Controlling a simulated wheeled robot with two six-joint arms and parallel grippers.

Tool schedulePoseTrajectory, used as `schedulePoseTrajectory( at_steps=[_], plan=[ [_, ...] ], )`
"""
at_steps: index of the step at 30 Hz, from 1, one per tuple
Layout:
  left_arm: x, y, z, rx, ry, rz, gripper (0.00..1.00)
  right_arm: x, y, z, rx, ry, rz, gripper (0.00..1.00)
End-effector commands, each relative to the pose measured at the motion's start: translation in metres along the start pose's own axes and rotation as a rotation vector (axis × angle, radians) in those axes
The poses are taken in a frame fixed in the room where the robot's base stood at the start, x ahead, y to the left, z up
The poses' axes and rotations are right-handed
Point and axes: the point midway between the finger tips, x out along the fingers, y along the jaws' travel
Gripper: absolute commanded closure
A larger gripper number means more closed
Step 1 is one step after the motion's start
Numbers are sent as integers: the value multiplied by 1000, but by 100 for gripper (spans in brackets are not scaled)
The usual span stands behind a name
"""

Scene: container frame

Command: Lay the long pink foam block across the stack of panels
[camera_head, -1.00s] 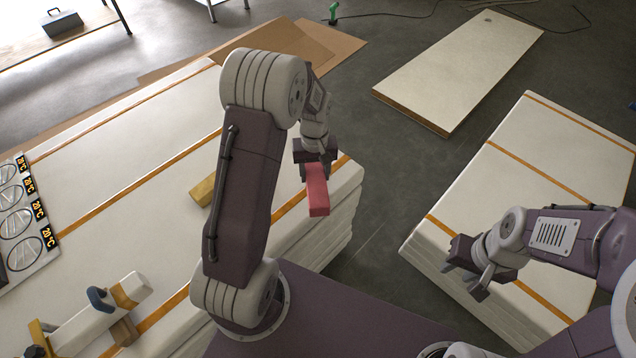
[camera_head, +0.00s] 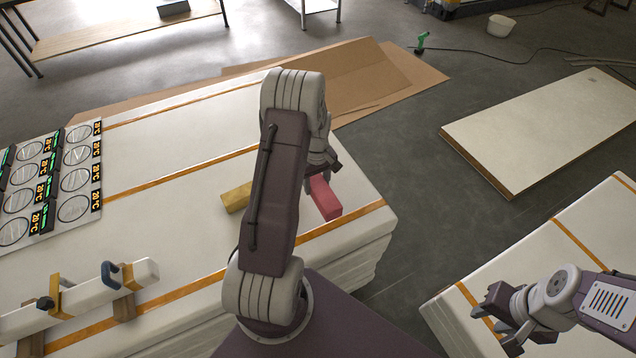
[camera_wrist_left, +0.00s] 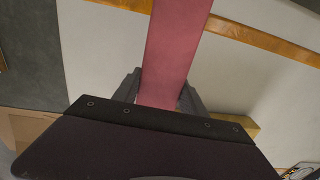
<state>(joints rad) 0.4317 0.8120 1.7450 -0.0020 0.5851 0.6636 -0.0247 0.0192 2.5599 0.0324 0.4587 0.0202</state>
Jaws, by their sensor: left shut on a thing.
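The long pink foam block (camera_head: 325,197) is in my left gripper (camera_head: 319,178), whose jaws are shut on it. It is over the right part of the strapped white panel stack (camera_head: 190,215) at left in the head view. I cannot tell whether the block touches the top panel. In the left wrist view the pink block (camera_wrist_left: 172,50) runs up and away from between the fingers (camera_wrist_left: 160,95), with an orange strap crossing behind it. My right gripper (camera_head: 497,318) appears open and empty, above a second strapped panel stack (camera_head: 570,265) at lower right.
A yellow block (camera_head: 235,197) lies on the left stack beside my left arm. A clamped white bar (camera_head: 85,297) and round gauge panels (camera_head: 55,185) lie further left on it. Cardboard (camera_head: 375,75) lies behind. Grey floor (camera_head: 405,160) separates the stacks.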

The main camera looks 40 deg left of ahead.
Motion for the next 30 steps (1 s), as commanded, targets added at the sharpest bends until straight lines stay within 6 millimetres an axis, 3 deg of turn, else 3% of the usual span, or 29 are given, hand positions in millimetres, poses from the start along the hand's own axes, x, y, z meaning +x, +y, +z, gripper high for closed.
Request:
schedulePoseTrajectory(
  at_steps=[6, 12, 30],
  plan=[
    [35, 0, 0, 0, -1, 0, 89, 31, 1, 3, 0, 0, 0, 64],
    [57, 0, 0, 1, 1, 0, 89, 50, 1, 5, 0, 0, 0, 64],
    [60, 0, 0, 1, 0, 0, 89, 52, 1, 6, 0, 0, 0, 64]
  ],
)
